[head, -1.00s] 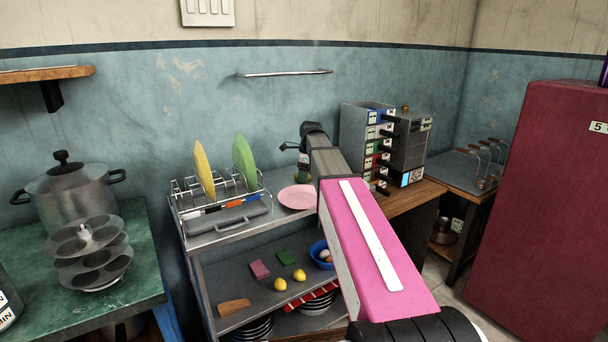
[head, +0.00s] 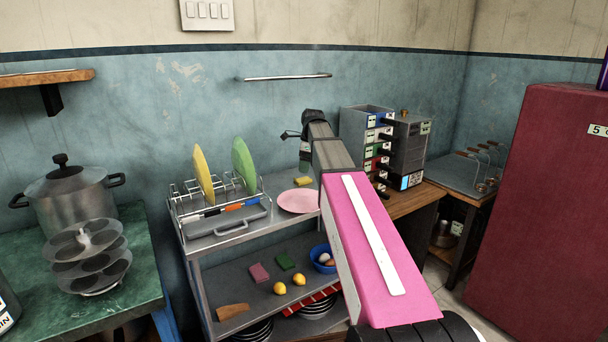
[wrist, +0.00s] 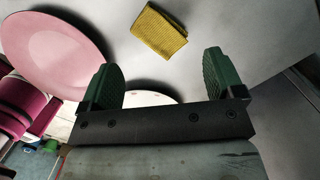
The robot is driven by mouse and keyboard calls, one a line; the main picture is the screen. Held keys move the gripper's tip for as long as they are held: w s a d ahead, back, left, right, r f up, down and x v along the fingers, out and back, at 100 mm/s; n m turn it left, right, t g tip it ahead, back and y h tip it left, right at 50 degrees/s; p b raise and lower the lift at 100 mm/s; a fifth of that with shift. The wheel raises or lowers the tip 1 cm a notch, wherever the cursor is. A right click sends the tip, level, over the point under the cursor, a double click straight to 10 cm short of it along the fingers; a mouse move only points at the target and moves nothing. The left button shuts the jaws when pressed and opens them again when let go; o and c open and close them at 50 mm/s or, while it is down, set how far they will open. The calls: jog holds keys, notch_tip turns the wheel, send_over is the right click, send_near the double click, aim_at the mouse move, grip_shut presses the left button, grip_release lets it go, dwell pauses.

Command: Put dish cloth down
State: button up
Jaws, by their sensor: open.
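The dish cloth (wrist: 159,32) is a small folded yellow cloth. It lies on the grey top shelf (wrist: 236,28), beside the pink plate (wrist: 55,45). The cloth lies beyond the fingertips, clear of both. In the head view my gripper (head: 305,152) is above the shelf and the cloth, mostly hidden behind my arm.
A dish rack (head: 222,208) with a yellow plate and a green plate stands left on the shelf. The lower shelf holds sponges, lemons and a blue bowl (head: 322,258). A drawer unit (head: 368,140) stands to the right. A towel rail (head: 287,77) is on the wall above.

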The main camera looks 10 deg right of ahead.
aim_at(308, 178)
notch_tip(308, 178, up, 6)
jog(key=shift+s+d, duration=0.15)
jog(key=shift+d, duration=0.3)
jog(key=shift+s, duration=0.1)
